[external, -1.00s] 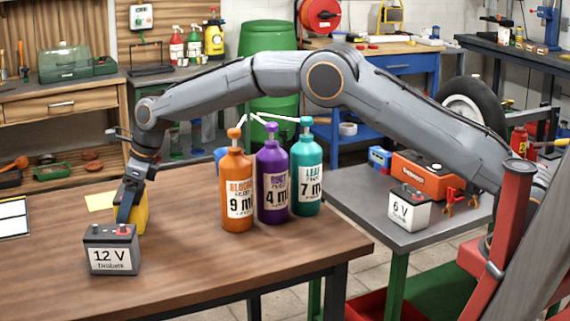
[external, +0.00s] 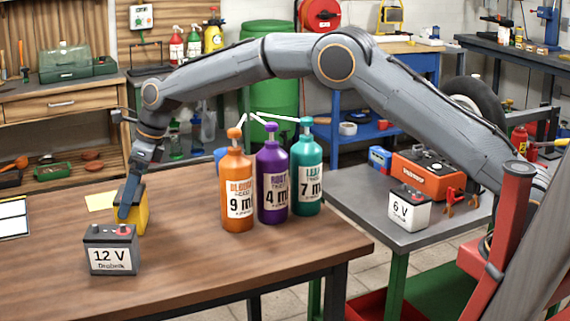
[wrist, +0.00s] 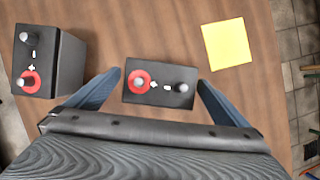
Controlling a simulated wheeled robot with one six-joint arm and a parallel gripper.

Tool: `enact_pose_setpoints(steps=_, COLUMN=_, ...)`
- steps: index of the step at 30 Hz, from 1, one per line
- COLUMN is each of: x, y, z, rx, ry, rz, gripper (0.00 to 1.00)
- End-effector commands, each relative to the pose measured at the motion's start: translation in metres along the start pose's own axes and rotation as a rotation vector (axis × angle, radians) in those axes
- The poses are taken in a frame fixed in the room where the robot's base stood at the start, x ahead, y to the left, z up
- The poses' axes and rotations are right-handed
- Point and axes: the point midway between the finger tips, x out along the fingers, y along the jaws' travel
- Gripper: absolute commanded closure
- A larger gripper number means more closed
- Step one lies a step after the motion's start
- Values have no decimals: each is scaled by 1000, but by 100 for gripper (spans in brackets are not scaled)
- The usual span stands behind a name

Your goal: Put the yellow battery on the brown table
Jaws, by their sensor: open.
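The yellow battery (external: 141,215) stands upright on the brown table (external: 185,265), behind the 12 V battery. My gripper (external: 128,208) is above it, with a finger in front of its upper part. In the wrist view my gripper (wrist: 158,95) is open, with one blue finger on each side of the battery's black top (wrist: 160,88). Gaps show between the top and both fingers. The top has a red-ringed terminal and a grey one. Its yellow sides are hidden in the wrist view.
The grey 12 V battery (external: 110,250) stands close by; it also shows in the wrist view (wrist: 50,62). A yellow paper (wrist: 228,43) lies flat on the table. Orange (external: 237,190), purple (external: 272,185) and teal (external: 307,180) bottles stand to the right. A 6 V battery (external: 409,208) is on the grey table.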

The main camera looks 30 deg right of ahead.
Motion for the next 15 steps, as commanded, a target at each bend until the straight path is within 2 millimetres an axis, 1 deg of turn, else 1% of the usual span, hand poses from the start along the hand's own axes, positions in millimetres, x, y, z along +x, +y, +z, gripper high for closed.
enact_pose_setpoints(steps=1, x=-13, y=0, z=0, rx=0, ry=-2, rz=-1, gripper=0)
enact_pose_setpoints(steps=6, x=-45, y=-1, z=0, rx=0, ry=-1, rz=-1, gripper=0)
enact_pose_setpoints(steps=9, x=-58, y=-1, z=0, rx=1, ry=0, rz=-1, gripper=0)
enact_pose_setpoints(steps=12, x=-68, y=-1, z=0, rx=1, ry=-1, rz=-1, gripper=0)
enact_pose_setpoints(steps=15, x=-72, y=0, z=0, rx=1, ry=0, rz=0, gripper=0)
